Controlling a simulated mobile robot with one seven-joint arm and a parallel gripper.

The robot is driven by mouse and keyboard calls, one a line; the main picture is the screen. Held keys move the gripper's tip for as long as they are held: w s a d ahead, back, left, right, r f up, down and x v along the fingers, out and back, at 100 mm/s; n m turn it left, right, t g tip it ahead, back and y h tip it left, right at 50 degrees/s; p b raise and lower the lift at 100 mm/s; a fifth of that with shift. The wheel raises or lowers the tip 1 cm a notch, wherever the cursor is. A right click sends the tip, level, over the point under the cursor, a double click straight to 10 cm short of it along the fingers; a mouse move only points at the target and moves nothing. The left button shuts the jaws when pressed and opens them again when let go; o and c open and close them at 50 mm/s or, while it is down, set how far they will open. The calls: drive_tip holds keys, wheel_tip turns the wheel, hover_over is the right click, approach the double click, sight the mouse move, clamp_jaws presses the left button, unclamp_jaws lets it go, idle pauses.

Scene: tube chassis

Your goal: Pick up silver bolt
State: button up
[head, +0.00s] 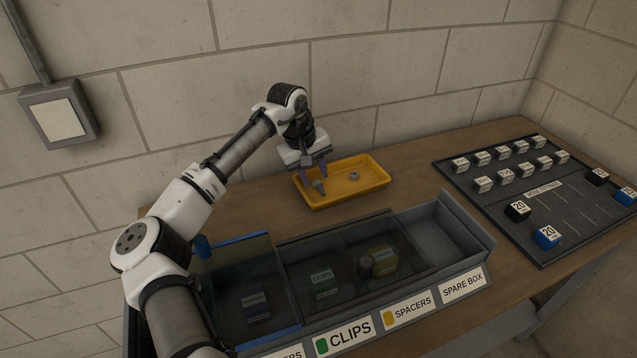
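A small silver bolt (319,187) is in the left part of a yellow tray (372,185) on the wooden bench. My gripper (316,178) reaches down over the tray's left end, its two purple-grey fingers apart. The fingertips are just above or beside the bolt; I cannot tell whether they touch it. A silver ring-shaped piece, like a nut (354,176), lies in the tray to the right of the bolt.
In front of the tray stands a compartment box (452,232) with clear lids and labels such as CLIPS, SPACERS and SPARE BOX. A dark board (545,195) with labelled cubes lies at right. A block wall (400,85) rises close behind the tray.

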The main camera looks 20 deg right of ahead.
sight(320, 188)
drive_tip(key=shift+p+x, duration=0.45)
drive_tip(key=shift+x, duration=1.35)
drive_tip(key=shift+s+d, duration=0.1)
drive_tip(key=shift+d, duration=0.05)
clamp_jaws()
drive_tip(key=shift+r, duration=0.1)
